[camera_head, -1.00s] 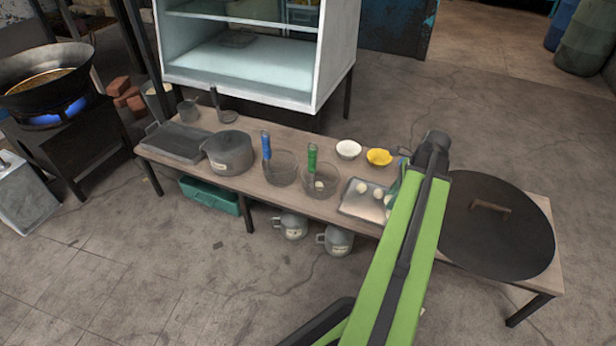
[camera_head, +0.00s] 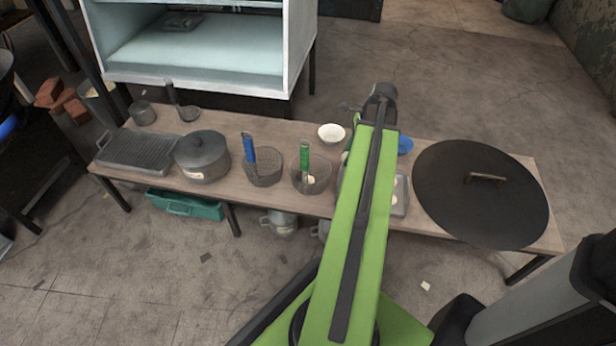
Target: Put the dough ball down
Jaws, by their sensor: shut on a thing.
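A pale dough ball (camera_head: 395,183) shows on the metal tray (camera_head: 402,195), just right of my green arm. Another pale lump (camera_head: 311,180) lies in the wire basket with the green handle (camera_head: 305,157). My arm reaches forward over the table and covers most of the tray. My gripper is hidden behind and below the arm's far end, so neither its jaws nor anything in them can be seen.
A white bowl (camera_head: 331,133) stands left of the arm and a blue bowl (camera_head: 405,144) right of it. A large black lid (camera_head: 480,215) covers the table's right end. A blue-handled basket (camera_head: 262,167), a lidded pot (camera_head: 203,158) and a grill tray (camera_head: 140,151) stand to the left.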

